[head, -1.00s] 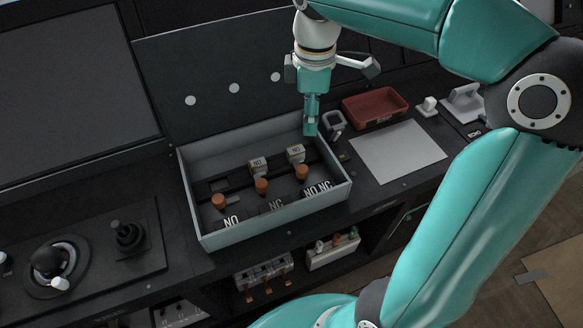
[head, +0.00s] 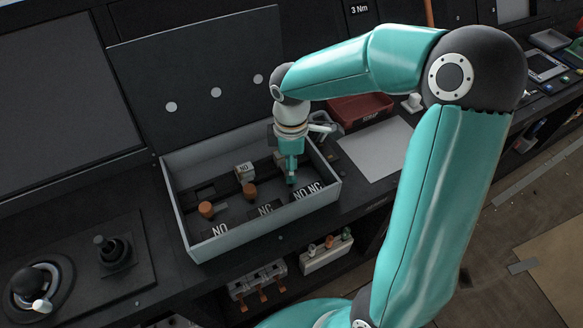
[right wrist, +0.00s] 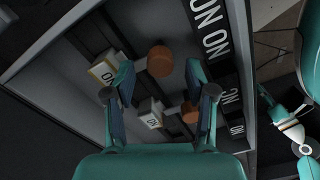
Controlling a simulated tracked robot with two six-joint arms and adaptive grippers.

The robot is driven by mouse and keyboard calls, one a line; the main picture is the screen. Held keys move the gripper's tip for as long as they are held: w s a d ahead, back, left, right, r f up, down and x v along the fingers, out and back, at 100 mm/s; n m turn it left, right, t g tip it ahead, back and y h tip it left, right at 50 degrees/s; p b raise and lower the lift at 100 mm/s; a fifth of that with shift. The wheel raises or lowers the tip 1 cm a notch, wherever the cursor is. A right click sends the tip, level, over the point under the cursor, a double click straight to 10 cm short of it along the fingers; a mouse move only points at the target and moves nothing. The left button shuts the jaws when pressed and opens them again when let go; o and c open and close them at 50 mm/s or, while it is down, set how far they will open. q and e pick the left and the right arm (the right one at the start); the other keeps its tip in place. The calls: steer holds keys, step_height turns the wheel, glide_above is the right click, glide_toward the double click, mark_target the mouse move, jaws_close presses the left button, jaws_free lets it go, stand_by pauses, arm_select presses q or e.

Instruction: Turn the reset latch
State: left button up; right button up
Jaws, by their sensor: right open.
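An open grey box (head: 262,227) holds a row of orange round knobs, each before a black and white plate. In the head view the left knob (head: 206,210) stands by a NO plate and the middle knob (head: 249,190) by an NC plate. The right knob, by the NO NC plate, is hidden behind my right gripper (head: 291,180). I cannot tell which part is the reset latch. In the right wrist view my right gripper (right wrist: 163,88) is open, with an orange knob (right wrist: 160,61) between its fingers in the picture, apart from both. My left gripper is not in view.
White blocks marked NO (head: 245,172) stand behind the knobs in the box. A red tray (head: 358,108) and a grey sheet (head: 376,150) lie right of it. A joystick (head: 112,250) and a round dial (head: 38,290) are at the left. The box walls surround the gripper.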

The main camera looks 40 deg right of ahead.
steer(key=shift+f, duration=0.95)
jaws_close()
